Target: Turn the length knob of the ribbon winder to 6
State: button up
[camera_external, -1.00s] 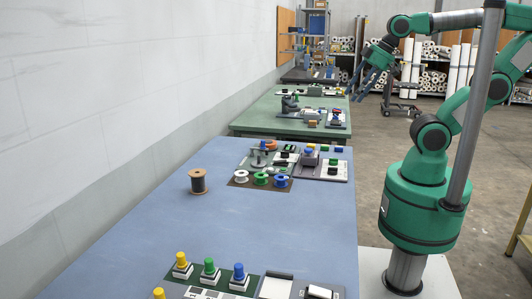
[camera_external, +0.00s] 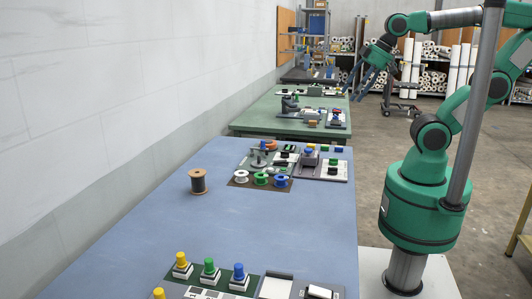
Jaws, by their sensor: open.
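My gripper (camera_external: 361,86) is at the upper right, in the air at the right side of the green table, pointing down and left. Its fingers are apart and hold nothing. A station with small spools and a grey and white unit (camera_external: 320,165) stands at the far end of the blue table. It looks like the ribbon winder, but I cannot be sure. Its knobs are too small to read, and I cannot tell which is the length knob or what number it points to. My gripper is well apart from this station.
The blue table (camera_external: 230,235) has a brown spool (camera_external: 198,181) at its left and a wide clear middle. Yellow, green and blue buttons (camera_external: 209,270) stand at the near edge. The green table (camera_external: 262,120) behind carries more devices. A grey pole (camera_external: 475,105) stands before my arm.

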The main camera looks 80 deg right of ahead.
jog(key=w+d+n+g+p, duration=0.25)
jog(key=w+n, duration=0.25)
jog(key=w, duration=0.5)
jog(key=n+g+p, duration=0.3)
jog(key=n+p, duration=0.4)
jog(key=n, duration=0.6)
send_over(285, 154)
notch_tip(285, 154, down, 16)
jog(key=shift+w+d, duration=0.1)
jog(key=shift+d, duration=0.2)
jog(key=shift+f, duration=0.15)
notch_tip(285, 154, down, 14)
jog(key=b, duration=0.2)
jog(key=shift+r+b, duration=0.25)
jog(key=shift+b, duration=0.05)
jog(key=c, duration=1.2)
